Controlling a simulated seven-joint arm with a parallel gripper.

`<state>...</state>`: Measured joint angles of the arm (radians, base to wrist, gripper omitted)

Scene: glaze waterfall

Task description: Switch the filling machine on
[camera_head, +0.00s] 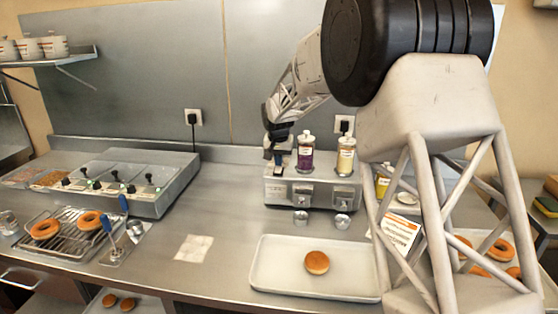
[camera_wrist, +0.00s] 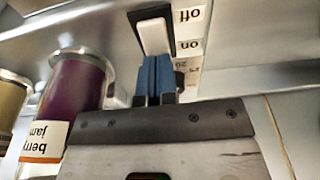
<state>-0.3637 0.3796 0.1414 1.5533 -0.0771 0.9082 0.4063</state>
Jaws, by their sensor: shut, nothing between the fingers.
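The filling machine (camera_head: 278,191) is a silver box on the counter below the back wall, with two jars on top and two nozzles in front. In the wrist view its white rocker switch (camera_wrist: 153,36) sits in a black frame, beside an "off" label (camera_wrist: 188,15) and an "on" label (camera_wrist: 188,46), both upside down. My gripper (camera_wrist: 156,62) is shut and empty, its blue fingertips at the "on" end of the rocker. I cannot tell whether they touch it.
The berry jam jar (camera_head: 305,152) stands close to my gripper; it also shows in the wrist view (camera_wrist: 72,95). A yellow jar (camera_head: 346,156) stands to its right. Two small metal cups (camera_head: 301,217) and a tray (camera_head: 275,283) with one doughnut are in front.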

